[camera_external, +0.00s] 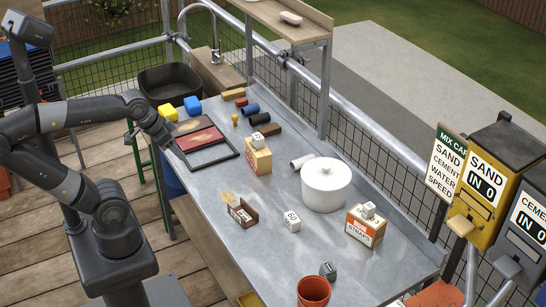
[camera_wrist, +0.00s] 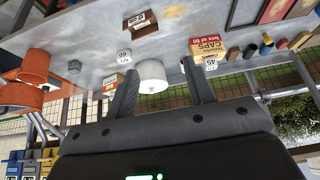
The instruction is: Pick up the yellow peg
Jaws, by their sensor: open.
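The yellow peg (camera_external: 235,118) is small with a rounded head. It stands on the metal table, left of the blue cylinders and right of the framed tray. In the wrist view, a small yellow shape near the right edge looks like the same peg (camera_wrist: 267,38). My gripper (camera_external: 172,146) is above the table's left edge, by the tray's near left side, apart from the peg. In the wrist view my gripper (camera_wrist: 160,68) has its two fingers spread with nothing held between them.
Blue cylinders (camera_external: 260,119), a brown block (camera_external: 268,130) and a red block (camera_external: 241,102) lie close to the peg. The framed tray (camera_external: 229,143) and caps box (camera_external: 258,160) stand nearby. A white pot (camera_external: 326,185) is further right.

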